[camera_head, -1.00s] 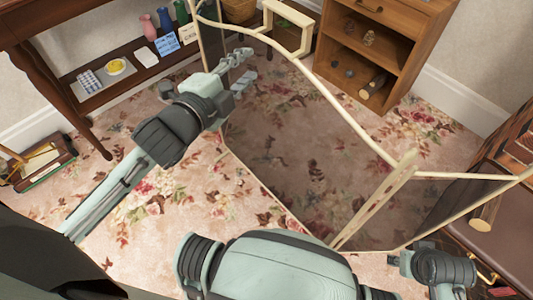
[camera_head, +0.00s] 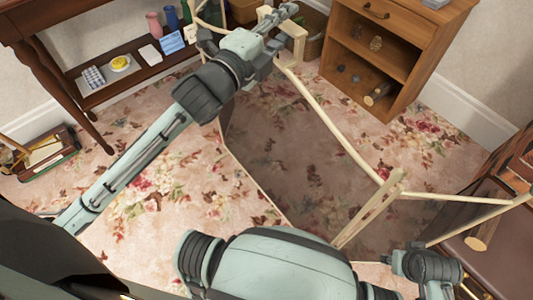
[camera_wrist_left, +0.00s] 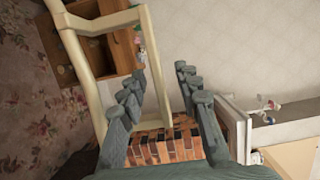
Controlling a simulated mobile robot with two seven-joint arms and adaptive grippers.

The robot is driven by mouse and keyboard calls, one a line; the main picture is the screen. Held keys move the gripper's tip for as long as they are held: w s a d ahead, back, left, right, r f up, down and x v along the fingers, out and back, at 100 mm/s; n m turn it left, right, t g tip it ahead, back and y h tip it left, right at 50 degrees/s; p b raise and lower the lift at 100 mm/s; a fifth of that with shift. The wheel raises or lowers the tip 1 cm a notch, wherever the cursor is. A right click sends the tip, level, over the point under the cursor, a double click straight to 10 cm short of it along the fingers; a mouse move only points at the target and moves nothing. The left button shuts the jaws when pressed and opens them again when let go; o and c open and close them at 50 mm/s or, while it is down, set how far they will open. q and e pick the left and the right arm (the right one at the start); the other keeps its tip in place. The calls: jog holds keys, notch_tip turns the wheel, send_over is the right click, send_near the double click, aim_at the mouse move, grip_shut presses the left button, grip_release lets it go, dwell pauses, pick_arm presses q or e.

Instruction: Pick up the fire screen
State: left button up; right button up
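The fire screen (camera_head: 290,145) stands upright on the carpet, with a cream frame and dark see-through panels. Its pale handle (camera_head: 299,45) is at the top edge, partly hidden behind my left gripper (camera_head: 284,30). In the left wrist view, the handle's cream loop (camera_wrist_left: 112,21) crosses the upper left. One of its legs runs between the spread fingers of my left gripper (camera_wrist_left: 159,78), with gaps visible. That gripper is open. My right wrist shows at the bottom right of the head view, but its fingers are out of view.
A wooden cabinet (camera_head: 404,48) stands behind the screen. A dark wooden table (camera_head: 70,75) with vases and small items on its shelf is at the left.

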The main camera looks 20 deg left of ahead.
pick_arm(q)
grip_shut()
pick_arm(e)
jog(key=shift+d, duration=0.4)
jog(key=shift+r, duration=0.1)
pick_arm(q)
jog(key=shift+r, duration=0.35)
pick_arm(e)
jog(key=shift+a, duration=0.1)
